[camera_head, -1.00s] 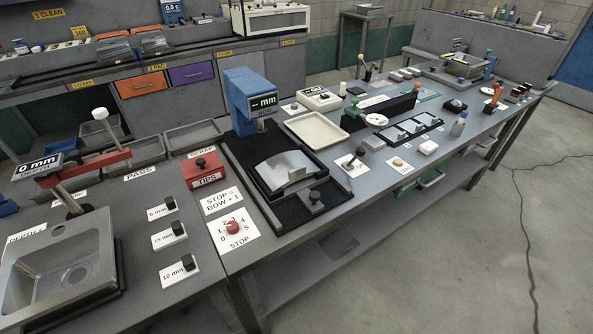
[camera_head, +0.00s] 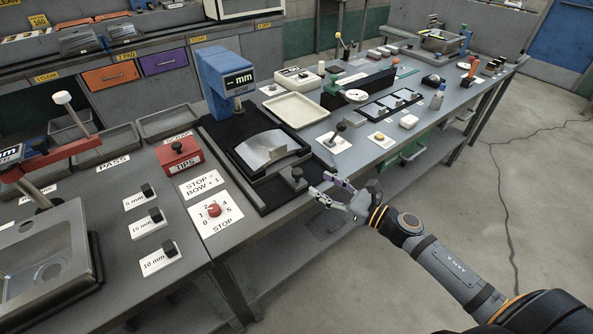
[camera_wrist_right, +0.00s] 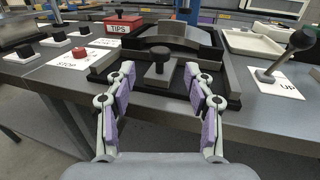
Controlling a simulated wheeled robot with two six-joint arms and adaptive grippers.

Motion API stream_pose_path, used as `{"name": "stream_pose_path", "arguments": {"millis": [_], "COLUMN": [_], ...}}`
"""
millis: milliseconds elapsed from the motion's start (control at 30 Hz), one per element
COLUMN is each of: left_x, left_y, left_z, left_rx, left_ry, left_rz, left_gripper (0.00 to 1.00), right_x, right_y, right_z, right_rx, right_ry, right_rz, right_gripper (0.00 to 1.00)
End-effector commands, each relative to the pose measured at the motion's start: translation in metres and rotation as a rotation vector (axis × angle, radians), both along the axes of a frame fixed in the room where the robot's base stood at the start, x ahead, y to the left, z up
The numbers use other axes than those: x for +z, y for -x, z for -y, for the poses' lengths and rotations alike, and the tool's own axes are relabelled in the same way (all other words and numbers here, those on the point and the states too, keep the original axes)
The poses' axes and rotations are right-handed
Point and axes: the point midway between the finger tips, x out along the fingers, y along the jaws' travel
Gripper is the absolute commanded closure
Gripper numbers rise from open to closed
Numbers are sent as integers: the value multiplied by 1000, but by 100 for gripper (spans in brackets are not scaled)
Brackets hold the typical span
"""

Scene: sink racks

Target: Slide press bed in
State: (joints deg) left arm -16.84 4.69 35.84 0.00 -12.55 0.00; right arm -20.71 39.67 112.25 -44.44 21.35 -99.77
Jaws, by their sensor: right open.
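The press bed (camera_head: 242,141) is a dark sliding plate with a curved grey metal piece (camera_head: 267,150) on it, in front of the blue press (camera_head: 222,82) marked BOW. A dark knob (camera_head: 297,174) stands on the bed's front bar. My right gripper (camera_head: 324,186) is open just in front of the knob, at the table's front edge. In the right wrist view the knob (camera_wrist_right: 160,62) shows between and beyond the purple-padded fingers (camera_wrist_right: 162,95), apart from them. My left gripper is not in view.
A red TIPS box (camera_head: 180,155) and a red STOP knob (camera_head: 213,210) on a numbered card lie left of the bed. A cream tray (camera_head: 295,109) and an upright lever (camera_head: 339,130) stand to the right.

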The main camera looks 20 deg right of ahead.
Motion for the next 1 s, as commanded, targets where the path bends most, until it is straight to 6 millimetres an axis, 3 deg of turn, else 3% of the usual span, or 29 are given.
{"name": "stream_pose_path", "arguments": {"millis": [167,500,933,1000], "left_x": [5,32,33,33], "left_y": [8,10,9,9], "left_z": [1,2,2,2], "left_rx": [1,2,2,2], "left_ry": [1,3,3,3], "left_rz": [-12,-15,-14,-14], "left_gripper": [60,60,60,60], "right_x": [2,2,-2,-1], "right_y": [-16,-68,-79,-79], "right_z": [-11,-47,-55,-55], "right_rx": [-3,-4,-2,-2], "right_ry": [-6,-7,-2,-3], "right_rz": [-4,-7,-9,-8], "right_gripper": [46,46,46,55]}}
